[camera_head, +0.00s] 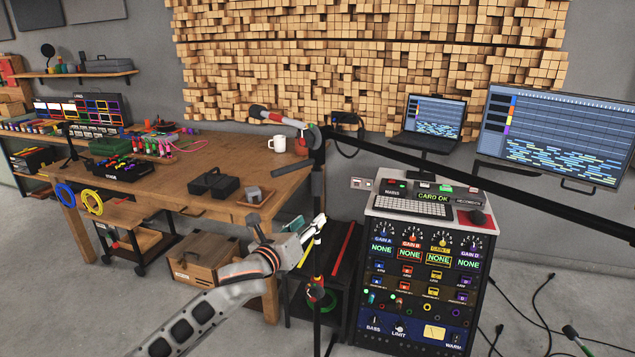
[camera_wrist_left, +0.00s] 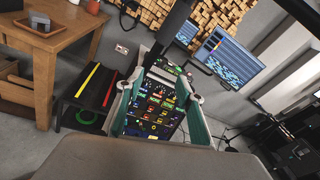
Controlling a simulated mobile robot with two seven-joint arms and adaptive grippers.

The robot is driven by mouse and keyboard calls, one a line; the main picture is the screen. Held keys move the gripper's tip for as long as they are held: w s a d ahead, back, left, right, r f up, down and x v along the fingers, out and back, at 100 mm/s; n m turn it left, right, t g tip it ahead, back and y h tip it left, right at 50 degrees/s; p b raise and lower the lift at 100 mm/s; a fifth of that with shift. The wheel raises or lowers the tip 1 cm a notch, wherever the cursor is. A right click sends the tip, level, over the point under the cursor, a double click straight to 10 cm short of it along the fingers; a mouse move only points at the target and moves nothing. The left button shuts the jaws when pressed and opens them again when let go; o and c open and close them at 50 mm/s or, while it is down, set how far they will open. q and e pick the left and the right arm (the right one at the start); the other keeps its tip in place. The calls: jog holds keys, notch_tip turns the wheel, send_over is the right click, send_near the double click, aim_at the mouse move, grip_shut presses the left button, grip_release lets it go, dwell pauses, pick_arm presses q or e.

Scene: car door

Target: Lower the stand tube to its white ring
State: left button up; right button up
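The stand tube (camera_head: 319,185) is a thin black upright pole near the middle of the head view, with a long black boom at its top. My left gripper (camera_head: 306,228) is beside the tube at mid height. In the left wrist view, my gripper (camera_wrist_left: 165,82) has its two teal-padded fingers wide apart. The dark tube (camera_wrist_left: 173,35) shows beyond and between the fingertips; I cannot tell whether they touch it. Coloured rings or clips (camera_head: 318,294) sit low on the pole. I cannot make out the white ring clearly. My right gripper is in neither view.
A wooden workbench (camera_head: 165,190) with a mug (camera_head: 277,144) stands to the left. A rack of audio units (camera_head: 422,270) stands close on the right, with a laptop (camera_head: 430,120) and a large monitor (camera_head: 555,135) behind. Cables lie on the right floor.

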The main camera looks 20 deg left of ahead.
aim_at(315, 182)
pick_arm(q)
jog(key=w+r+m, duration=0.1)
jog(key=r, duration=0.1)
jog(key=w+a+r+m, duration=0.1)
jog(key=r, duration=0.1)
jog(key=w+r+m+t, duration=0.1)
jog(key=r, duration=0.2)
jog(key=shift+a+r+m, duration=0.1)
jog(key=shift+a+m, duration=0.15)
jog(key=shift+m, duration=0.05)
jog(key=shift+w+r, duration=0.15)
jog(key=shift+w+d, duration=0.2)
jog(key=shift+w, duration=1)
jog(key=shift+w+d, duration=0.25)
jog(key=shift+w, duration=1)
jog(key=shift+w+d, duration=0.2)
jog(key=shift+w, duration=1)
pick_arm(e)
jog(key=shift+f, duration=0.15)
